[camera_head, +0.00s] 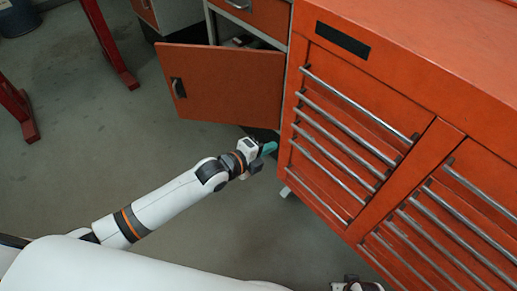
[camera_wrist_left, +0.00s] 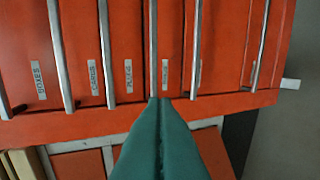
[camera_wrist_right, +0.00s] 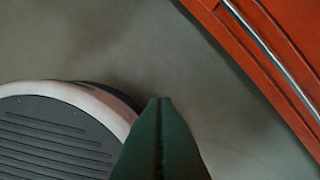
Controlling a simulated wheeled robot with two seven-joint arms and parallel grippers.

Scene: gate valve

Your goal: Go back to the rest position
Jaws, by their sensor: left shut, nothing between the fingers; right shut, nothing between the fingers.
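My left gripper (camera_head: 268,149) has teal fingers and is beside the lower left edge of the orange tool cabinet (camera_head: 440,45), below the open cabinet door. In the left wrist view its fingers (camera_wrist_left: 160,102) are shut and empty, pointing toward labelled drawers with metal handles. In the right wrist view my right gripper (camera_wrist_right: 160,102) is shut and empty, over the grey floor and beside my round base. In the head view only a small part of the right arm shows at the bottom edge, and its fingers are not visible there.
An orange door (camera_head: 222,85) stands open at the left of the tool cabinet. Long bar handles (camera_head: 360,103) stick out from the drawers. Red metal legs (camera_head: 108,45) stand at the upper left. The grey floor (camera_head: 60,170) left of my left arm is clear.

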